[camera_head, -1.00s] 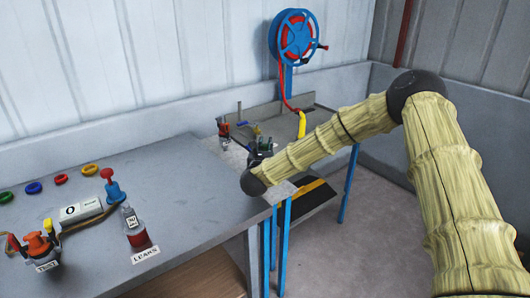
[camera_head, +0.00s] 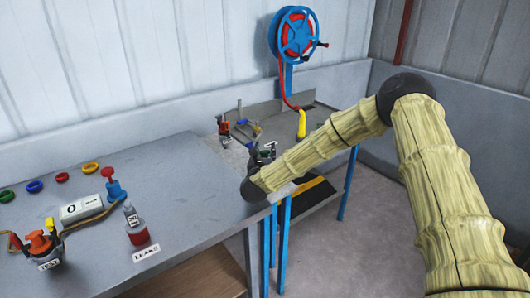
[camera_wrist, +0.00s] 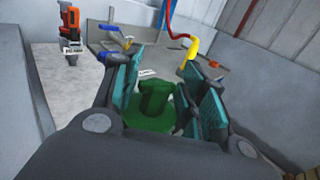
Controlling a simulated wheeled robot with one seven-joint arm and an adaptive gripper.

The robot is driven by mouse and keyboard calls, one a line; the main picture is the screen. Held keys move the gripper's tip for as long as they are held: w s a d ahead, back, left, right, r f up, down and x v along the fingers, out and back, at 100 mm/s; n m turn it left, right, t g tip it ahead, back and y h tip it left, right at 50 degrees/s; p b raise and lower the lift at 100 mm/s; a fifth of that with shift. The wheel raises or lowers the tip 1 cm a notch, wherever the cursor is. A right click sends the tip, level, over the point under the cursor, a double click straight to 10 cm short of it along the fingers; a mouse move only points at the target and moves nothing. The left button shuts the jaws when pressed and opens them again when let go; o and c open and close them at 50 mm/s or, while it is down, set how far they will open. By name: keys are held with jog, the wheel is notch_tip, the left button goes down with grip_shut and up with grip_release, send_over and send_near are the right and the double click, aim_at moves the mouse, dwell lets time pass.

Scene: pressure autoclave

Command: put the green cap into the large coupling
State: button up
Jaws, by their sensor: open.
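My gripper (camera_wrist: 158,95) is open, with teal pads on its two fingers. In the wrist view the green cap (camera_wrist: 152,112), a wide round disc with a narrower stem, shows between the pads; I cannot tell if they touch it. In the head view my gripper (camera_head: 263,153) is a small dark shape over the far worktop, partly behind my arm, with a bit of green in it. I cannot pick out the large coupling with certainty.
An orange-red device (camera_wrist: 70,28) with a tag stands at the upper left of the wrist view. A yellow nozzle (camera_head: 302,124) hangs by a red hose from the blue reel (camera_head: 297,36). Colored rings, a pump and a labelled jar (camera_head: 136,225) stand on the near table (camera_head: 180,180).

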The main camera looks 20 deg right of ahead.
jog(key=b+v, duration=0.2)
jog(key=v, duration=0.9)
jog(key=shift+s, duration=0.2)
jog(key=shift+a, duration=0.1)
